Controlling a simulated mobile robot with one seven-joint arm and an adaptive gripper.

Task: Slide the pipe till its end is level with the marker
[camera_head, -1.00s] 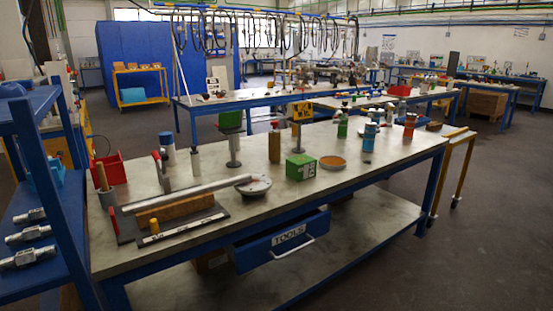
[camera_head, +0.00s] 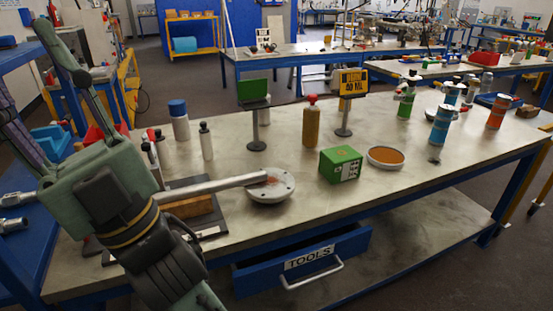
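The silver pipe (camera_head: 212,185) lies over a wooden block (camera_head: 190,208) on a dark board (camera_head: 213,226). The pipe's left part is hidden behind my gripper. My gripper (camera_head: 22,58) is at the left, raised in front of the bench, its fingers spread apart and pointing up, partly cut by the frame edge. I see nothing between them. It appears clear of the pipe. I cannot make out the marker now; my arm covers much of the board.
A green box (camera_head: 341,165), an orange-filled dish (camera_head: 386,157) and several bottles stand right of the flange on the bench (camera_head: 310,207). White cylinders (camera_head: 206,141) stand behind the pipe. An open TOOLS drawer (camera_head: 300,257) juts out below. A blue shelf (camera_head: 18,235) is at the left.

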